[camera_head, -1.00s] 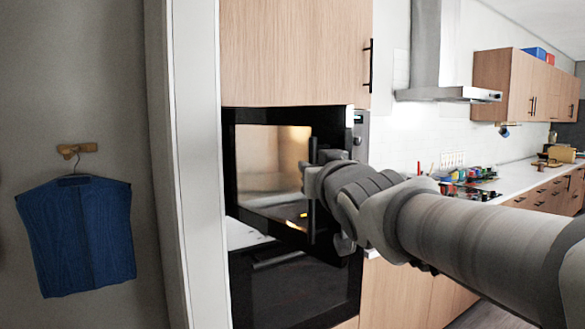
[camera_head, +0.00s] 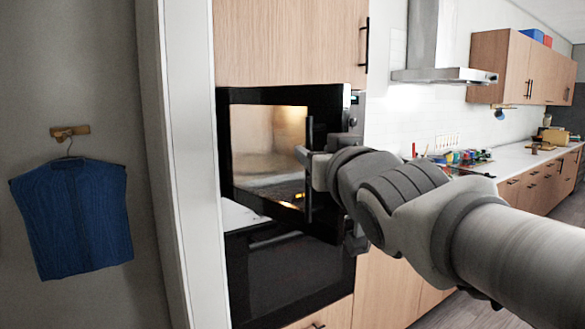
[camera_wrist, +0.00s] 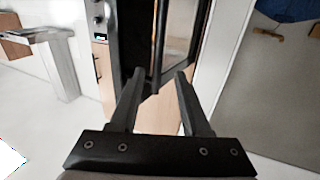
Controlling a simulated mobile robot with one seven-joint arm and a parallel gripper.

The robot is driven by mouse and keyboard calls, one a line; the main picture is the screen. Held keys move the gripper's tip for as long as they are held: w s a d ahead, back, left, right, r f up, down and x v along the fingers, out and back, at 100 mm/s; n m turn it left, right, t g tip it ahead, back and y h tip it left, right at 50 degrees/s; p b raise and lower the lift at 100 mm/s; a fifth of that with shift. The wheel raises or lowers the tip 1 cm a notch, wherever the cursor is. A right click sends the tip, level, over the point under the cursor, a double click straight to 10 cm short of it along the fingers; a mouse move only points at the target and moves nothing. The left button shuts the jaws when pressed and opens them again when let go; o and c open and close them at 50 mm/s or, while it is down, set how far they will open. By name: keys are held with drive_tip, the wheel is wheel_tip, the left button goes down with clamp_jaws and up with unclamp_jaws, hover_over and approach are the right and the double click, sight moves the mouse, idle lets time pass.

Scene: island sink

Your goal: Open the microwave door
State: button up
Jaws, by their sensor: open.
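The microwave (camera_head: 357,108) is built into a wood cabinet column. Its black door (camera_head: 222,140), with a glass window, stands slightly ajar. The door's lower edge slopes out toward me on the right, away from the body. A dark vertical handle (camera_head: 309,165) is on the door's right side. My gripper (camera_head: 305,158) is at the handle, coming from the right, and its wrist hides part of the door's right edge. In the wrist view my gripper (camera_wrist: 160,74) is open, with the handle bar (camera_wrist: 160,38) between its fingertips. I cannot tell whether a finger touches it.
A black oven (camera_head: 290,280) sits below the microwave. A white wall edge (camera_head: 190,170) stands close to its left, with a blue garment (camera_head: 72,215) hanging beyond. A counter (camera_head: 520,160) with several small items runs back on the right, under a range hood (camera_head: 445,76).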

drive_tip(key=s+d, duration=0.2)
drive_tip(key=s, duration=0.9)
drive_tip(key=shift+s+d, duration=0.15)
